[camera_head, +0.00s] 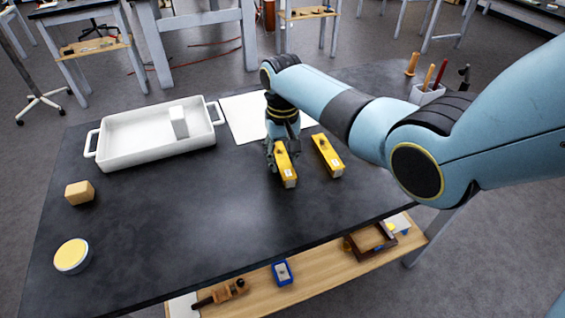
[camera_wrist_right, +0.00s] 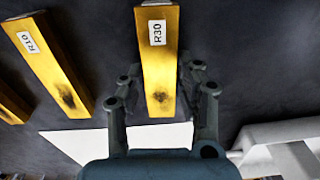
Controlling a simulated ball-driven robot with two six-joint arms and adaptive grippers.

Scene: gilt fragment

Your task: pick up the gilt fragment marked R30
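The gilt fragment marked R30 (camera_wrist_right: 159,70) is a long gold bar with a white label and a dark patch near one end. It lies lengthwise between the two fingers of my right gripper (camera_wrist_right: 160,75) in the right wrist view. The fingertips are close along both its sides; I cannot tell whether they touch it. In the head view this fragment (camera_head: 287,170) is at mid-table, with my right gripper (camera_head: 277,152) down at its far part. A similar bar marked R10 (camera_wrist_right: 52,62) lies beside it, to its right in the head view (camera_head: 328,157). My left gripper is out of view.
A third gold bar (camera_wrist_right: 12,106) shows partly in the wrist view. A white tray (camera_head: 118,161) with a white block (camera_head: 179,122) stands left. A wooden block (camera_head: 79,192) and round yellow-topped tin (camera_head: 72,256) are farther left. White paper (camera_head: 240,118) lies behind. The front table is clear.

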